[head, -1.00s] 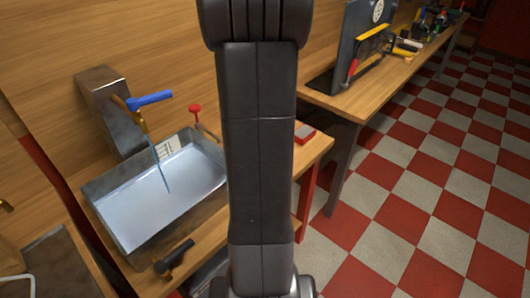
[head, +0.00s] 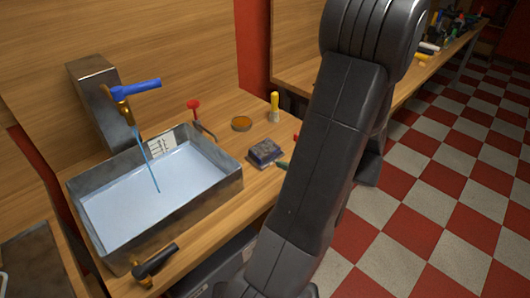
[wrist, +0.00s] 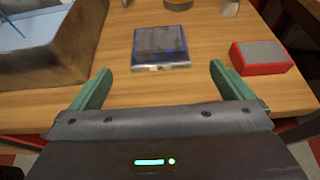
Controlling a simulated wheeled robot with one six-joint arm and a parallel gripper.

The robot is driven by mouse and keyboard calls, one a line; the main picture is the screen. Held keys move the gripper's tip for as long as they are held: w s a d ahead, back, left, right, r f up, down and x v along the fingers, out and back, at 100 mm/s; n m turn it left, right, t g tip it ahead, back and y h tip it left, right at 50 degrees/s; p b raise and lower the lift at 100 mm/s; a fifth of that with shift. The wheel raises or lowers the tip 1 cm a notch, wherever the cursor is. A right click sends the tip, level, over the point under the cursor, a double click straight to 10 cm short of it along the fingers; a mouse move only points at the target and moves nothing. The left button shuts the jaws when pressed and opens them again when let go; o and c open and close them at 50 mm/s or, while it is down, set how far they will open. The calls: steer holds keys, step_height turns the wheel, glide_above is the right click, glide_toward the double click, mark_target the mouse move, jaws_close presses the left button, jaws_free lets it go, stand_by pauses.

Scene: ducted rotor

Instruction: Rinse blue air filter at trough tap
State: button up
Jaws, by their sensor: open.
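The blue air filter (head: 265,152), a flat grey block with a blue frame, lies on the bench right of the trough. It also lies in the wrist view (wrist: 160,45), ahead of my gripper (wrist: 158,72). My green fingers are spread wide and empty, with the filter beyond their tips and between their lines. In the head view my arm hides most of the gripper. The metal trough (head: 226,188) stands at the left. Its tap (head: 122,106) has a blue lever (head: 136,89), and a thin blue stream runs from it into the trough.
A red block with a grey top (wrist: 262,57) lies right of the filter. Behind are a round tin (head: 241,124), a yellow-handled brush (head: 274,106) and a red-knobbed clamp (head: 197,112). A dark-handled tool (head: 155,264) lies at the trough's front.

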glide_toward(266, 149)
steer(key=x, duration=0.4)
steer(key=shift+w, duration=0.15)
steer(key=x, duration=0.5)
steer(key=shift+a+f, duration=0.1)
steer(key=shift+c, duration=0.2)
steer(key=c, duration=0.9)
steer(key=w+r+m+h+p, duration=0.1)
steer(key=r, duration=0.2)
steer(key=w+r+m+t+h+p, duration=0.1)
steer(key=r, duration=0.2)
steer(key=w+r+m+t+h+p, duration=0.1)
steer(key=r, duration=0.3)
steer(key=shift+w+a+m+h+p, duration=0.3)
steer(key=shift+w+a+p, duration=0.1)
steer(key=shift+w+d+f+m+t+h+p, duration=0.2)
steer(key=shift+w+f+m+t+h+p, duration=0.25)
steer(key=shift+m+h, duration=0.35)
